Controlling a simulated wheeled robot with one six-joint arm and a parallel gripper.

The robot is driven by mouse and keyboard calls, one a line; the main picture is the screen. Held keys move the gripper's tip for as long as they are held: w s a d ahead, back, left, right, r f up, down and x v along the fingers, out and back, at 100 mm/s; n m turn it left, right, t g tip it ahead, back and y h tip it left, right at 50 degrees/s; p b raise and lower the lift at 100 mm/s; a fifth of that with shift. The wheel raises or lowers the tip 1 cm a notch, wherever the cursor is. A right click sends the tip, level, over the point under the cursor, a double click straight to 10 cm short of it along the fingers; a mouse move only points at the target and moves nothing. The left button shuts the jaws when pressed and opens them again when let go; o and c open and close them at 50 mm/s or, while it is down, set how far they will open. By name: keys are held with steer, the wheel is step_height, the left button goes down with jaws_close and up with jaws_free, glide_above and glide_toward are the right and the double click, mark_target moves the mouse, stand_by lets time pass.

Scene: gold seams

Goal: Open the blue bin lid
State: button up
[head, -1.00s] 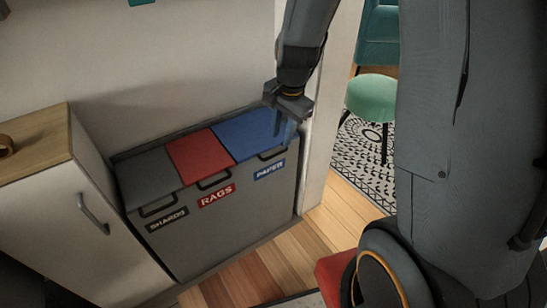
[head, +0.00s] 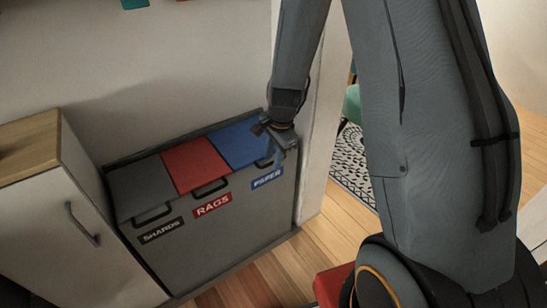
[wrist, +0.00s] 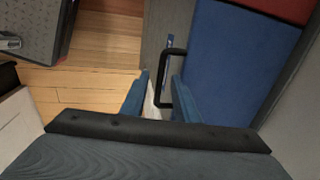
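The blue lid (head: 238,142) is shut on the right compartment of the grey bin unit, above the PAPER label (head: 267,178). It also shows in the wrist view (wrist: 238,62), with its black handle (wrist: 166,62) along its front edge. My gripper (head: 281,156) is over the front right part of the blue lid and hides part of the handle. In the wrist view its two blue fingers (wrist: 160,97) are apart, and the near end of the handle appears between them. I cannot tell whether they touch it.
The red RAGS lid (head: 196,164) and grey SHARDS lid (head: 140,188) are shut, left of the blue one. A white cabinet (head: 95,215) stands left of the unit. A wall end (head: 322,130) is close on the right. Wooden floor (head: 255,268) is open in front.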

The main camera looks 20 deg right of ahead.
jaws_close()
steer(key=shift+r, duration=0.1)
